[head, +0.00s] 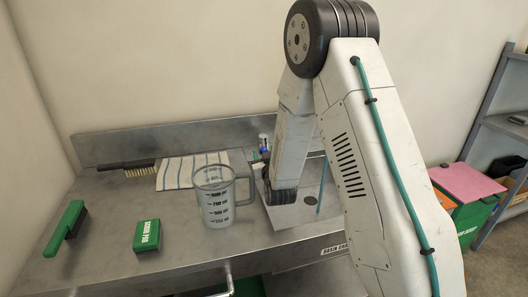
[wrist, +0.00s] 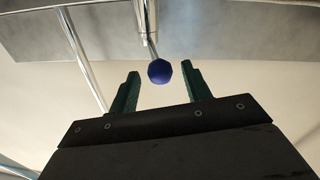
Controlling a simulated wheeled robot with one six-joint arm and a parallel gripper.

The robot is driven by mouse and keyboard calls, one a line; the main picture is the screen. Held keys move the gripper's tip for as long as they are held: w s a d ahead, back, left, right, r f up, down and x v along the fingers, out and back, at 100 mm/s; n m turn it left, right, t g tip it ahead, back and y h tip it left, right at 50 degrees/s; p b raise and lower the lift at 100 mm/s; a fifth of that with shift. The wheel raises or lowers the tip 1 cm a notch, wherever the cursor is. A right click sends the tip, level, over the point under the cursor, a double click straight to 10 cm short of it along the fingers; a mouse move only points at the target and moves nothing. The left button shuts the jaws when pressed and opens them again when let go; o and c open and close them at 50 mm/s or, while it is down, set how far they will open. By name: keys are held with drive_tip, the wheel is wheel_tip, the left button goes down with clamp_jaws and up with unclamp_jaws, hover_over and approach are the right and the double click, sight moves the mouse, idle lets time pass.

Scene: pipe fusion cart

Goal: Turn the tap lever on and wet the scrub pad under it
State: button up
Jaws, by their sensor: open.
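The green scrub pad (head: 147,236) lies flat on the steel counter, left of the jug, well away from my gripper. The tap lever's blue ball knob (wrist: 159,73) shows in the wrist view on a thin metal rod. My gripper (wrist: 160,68) is open, with one green finger on each side of the knob, near the fingertips; I see no contact. In the head view a small blue part of the tap (head: 265,150) shows beside my arm. My arm hides the fingers and much of the tap there.
A clear measuring jug (head: 216,200) stands left of my arm by the sink (head: 295,220). A striped cloth (head: 188,170), a long-handled brush (head: 122,165) and a green-handled brush (head: 64,229) lie left. The counter's front left is mostly clear.

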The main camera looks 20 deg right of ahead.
drive_tip(key=shift+v, duration=2.75)
drive_tip(key=s+a+r+g+y, duration=0.3)
drive_tip(key=s+r+g, duration=0.25)
drive_tip(key=r, duration=0.45)
drive_tip(key=s+a+r+g, duration=0.1)
drive_tip(key=s+r+g, duration=0.1)
drive_tip(key=s, duration=0.9)
drive_tip(key=s+a+r+g, duration=0.1)
drive_tip(key=s+g, duration=0.4)
drive_tip(key=s, duration=0.6)
drive_tip(key=s+a+r+g+y, duration=0.1)
drive_tip(key=s+r+g, duration=0.2)
drive_tip(key=s, duration=0.9)
drive_tip(key=shift+a+g, duration=0.2)
drive_tip(key=shift+g, duration=0.25)
drive_tip(key=shift+r, duration=0.1)
